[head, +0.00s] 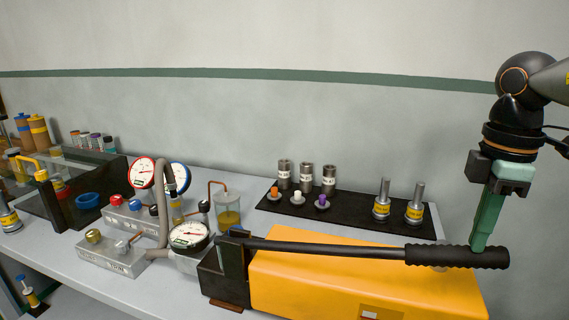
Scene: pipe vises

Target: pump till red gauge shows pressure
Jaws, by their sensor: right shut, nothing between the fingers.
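The red-rimmed gauge (142,172) stands upright at left on a valve block; its needle is too small to read surely. The hand pump has a yellow body (370,278) and a long black lever (330,247), which lies nearly level above the body. My right gripper (481,247) points down with its fingers shut and empty. Its green fingertips are at the lever's black grip (440,256), near the right end; they appear to touch it from above or behind. My left gripper is not in view.
A dark-rimmed gauge (189,236) sits by the pump's head. A grey hose (161,205) rises between them. A black mat (345,214) with fittings lies behind the pump. A dark-walled bin (95,202) stands far left.

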